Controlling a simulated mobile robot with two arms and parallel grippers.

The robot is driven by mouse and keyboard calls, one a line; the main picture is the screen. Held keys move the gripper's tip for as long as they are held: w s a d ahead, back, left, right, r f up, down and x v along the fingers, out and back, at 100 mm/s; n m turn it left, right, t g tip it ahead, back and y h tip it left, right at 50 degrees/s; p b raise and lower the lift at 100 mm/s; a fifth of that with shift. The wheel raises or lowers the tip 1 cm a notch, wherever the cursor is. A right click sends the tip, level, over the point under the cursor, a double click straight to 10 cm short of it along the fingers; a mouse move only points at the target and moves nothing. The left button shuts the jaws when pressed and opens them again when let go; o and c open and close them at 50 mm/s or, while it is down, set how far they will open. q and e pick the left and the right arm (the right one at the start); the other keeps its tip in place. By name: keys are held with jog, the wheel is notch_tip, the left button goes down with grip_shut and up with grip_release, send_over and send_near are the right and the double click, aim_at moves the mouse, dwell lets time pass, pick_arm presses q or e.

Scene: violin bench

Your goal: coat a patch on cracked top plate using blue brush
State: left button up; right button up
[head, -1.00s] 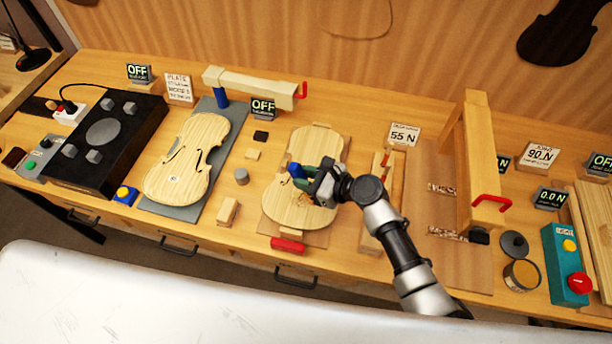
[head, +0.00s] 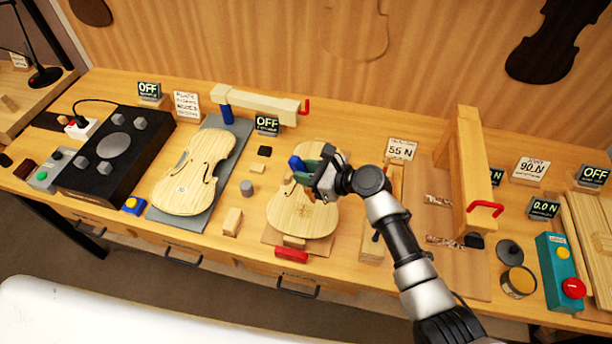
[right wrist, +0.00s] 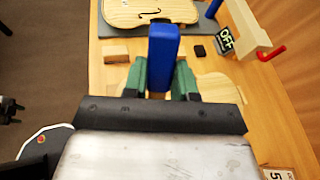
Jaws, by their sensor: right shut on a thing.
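My right gripper (head: 308,172) is shut on the blue brush (head: 296,163), whose blue handle (right wrist: 163,55) stands between the green fingers in the right wrist view. They are over the middle violin plate (head: 300,222), hiding part of its waist. Whether the brush tip touches the wood is hidden. Fine dark marks show on this plate's lower half; I cannot tell whether they are a crack or a patch. Another pale plate with f-holes (head: 195,172) lies on a grey board to the left. My left gripper is not in view.
A black box with knobs (head: 117,150) stands at the left. A wooden clamp bar with a red handle (head: 262,107) is behind the plates. A wooden press frame (head: 468,170), a round tin (head: 518,282) and a teal button box (head: 560,268) stand at the right. Small blocks lie between the plates.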

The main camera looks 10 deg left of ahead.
jog(key=shift+w, duration=0.1)
dwell(0.5)
jog(key=shift+w+d+f+b, duration=0.1)
jog(key=shift+w+f+b, duration=0.45)
jog(key=shift+b, duration=0.15)
jog(key=shift+w, duration=0.15)
